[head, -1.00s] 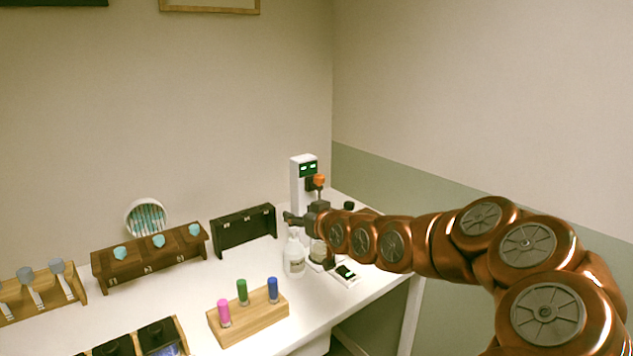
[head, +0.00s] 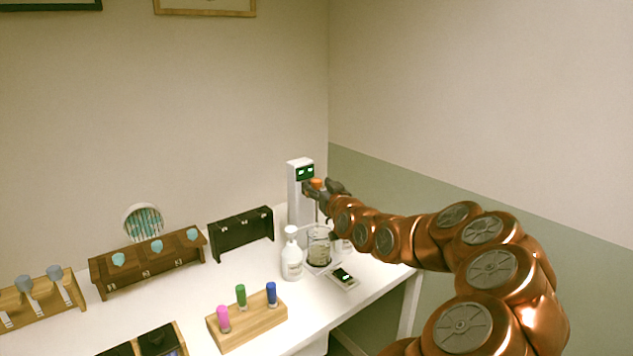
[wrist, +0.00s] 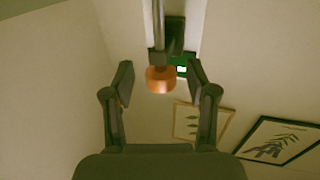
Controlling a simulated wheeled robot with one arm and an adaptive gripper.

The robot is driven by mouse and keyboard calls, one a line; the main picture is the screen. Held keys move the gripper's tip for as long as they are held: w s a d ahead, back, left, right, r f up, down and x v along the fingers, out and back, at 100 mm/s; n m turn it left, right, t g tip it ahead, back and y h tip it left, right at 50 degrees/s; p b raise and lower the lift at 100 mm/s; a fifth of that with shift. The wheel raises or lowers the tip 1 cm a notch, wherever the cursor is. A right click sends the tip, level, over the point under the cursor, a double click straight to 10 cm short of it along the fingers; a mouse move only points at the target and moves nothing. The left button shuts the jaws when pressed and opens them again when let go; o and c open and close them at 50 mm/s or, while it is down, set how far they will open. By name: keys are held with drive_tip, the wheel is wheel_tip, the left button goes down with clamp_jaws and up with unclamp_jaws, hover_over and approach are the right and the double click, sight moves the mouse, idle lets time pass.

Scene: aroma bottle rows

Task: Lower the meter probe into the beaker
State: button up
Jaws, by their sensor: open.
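The meter (head: 293,194) is a white upright stand with a green display at the back right of the table. Its probe has an orange cap (head: 317,183) and a thin rod hanging below it. The glass beaker (head: 319,250) stands under the probe, on a small scale (head: 343,277). My gripper (head: 322,187) is at the orange cap in the head view. In the wrist view the open fingers (wrist: 158,85) are on either side of the orange cap (wrist: 160,80), with gaps on both sides. The beaker is out of the wrist view.
A white bottle (head: 292,258) stands just left of the beaker. A dark rack (head: 242,234) is further left, and a wooden block (head: 248,321) with pink, green and blue vials is in front. The table between them is clear.

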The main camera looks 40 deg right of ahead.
drive_tip(key=shift+w+d, duration=0.1)
drive_tip(key=shift+w, duration=0.55)
drive_tip(key=shift+c, duration=0.4)
drive_tip(key=c, duration=0.8)
drive_tip(key=shift+d+r, duration=0.1)
clamp_jaws()
